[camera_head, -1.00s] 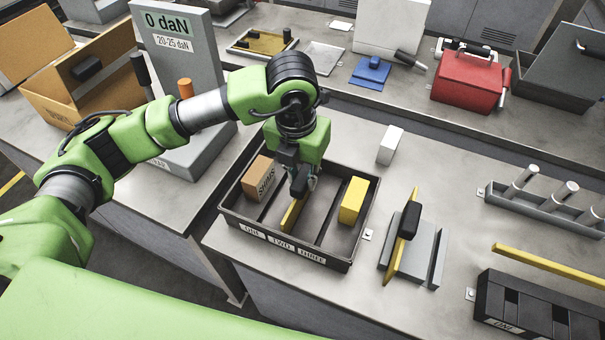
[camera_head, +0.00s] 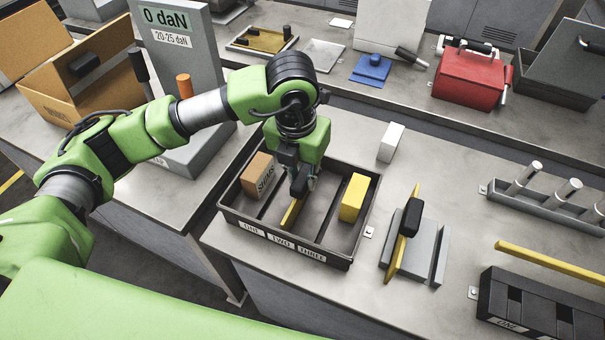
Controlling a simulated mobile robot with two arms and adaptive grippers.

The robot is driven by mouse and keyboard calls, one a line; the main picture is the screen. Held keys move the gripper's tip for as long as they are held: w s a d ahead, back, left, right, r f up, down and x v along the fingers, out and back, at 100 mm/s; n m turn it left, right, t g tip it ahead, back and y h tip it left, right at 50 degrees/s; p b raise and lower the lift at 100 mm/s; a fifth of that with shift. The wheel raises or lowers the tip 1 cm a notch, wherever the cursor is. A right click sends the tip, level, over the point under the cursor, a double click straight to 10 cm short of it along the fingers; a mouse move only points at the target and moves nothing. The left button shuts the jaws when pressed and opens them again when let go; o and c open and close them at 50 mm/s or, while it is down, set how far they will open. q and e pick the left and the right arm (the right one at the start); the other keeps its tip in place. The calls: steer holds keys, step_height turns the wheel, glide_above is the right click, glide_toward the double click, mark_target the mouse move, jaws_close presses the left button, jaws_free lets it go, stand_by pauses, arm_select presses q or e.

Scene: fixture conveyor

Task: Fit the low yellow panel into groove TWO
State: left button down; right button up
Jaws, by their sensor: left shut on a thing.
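My left gripper (camera_head: 300,186) points down into the dark tray (camera_head: 228,211), over its middle compartment, labelled TWO. It is shut on a low yellow piece (camera_head: 291,214), which is partly hidden by the fingers. The piece is inside the middle compartment; I cannot tell whether it touches the floor. A black rack (camera_head: 532,314) with several slots stands at the lower right, with the label ONE showing and the rest cut off by the picture edge. My right gripper is not in view.
A brown box (camera_head: 259,174) is in the tray's left compartment and a yellow block (camera_head: 353,198) in the right one. A grey fixture (camera_head: 437,256) holds a yellow plate with a black grip. A yellow bar (camera_head: 550,264) lies behind the rack. A white block (camera_head: 391,143) stands behind the tray.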

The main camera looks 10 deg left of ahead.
arm_select(q)
steer(key=shift+f+b, duration=0.35)
steer(key=shift+f, duration=0.05)
stand_by(0.4)
steer(key=c, duration=1.7)
jaws_free()
steer(key=r, duration=0.4)
steer(key=s+r, duration=0.1)
steer(key=r, duration=0.7)
steer(key=shift+s+a, duration=0.15)
steer(key=shift+s, duration=0.1)
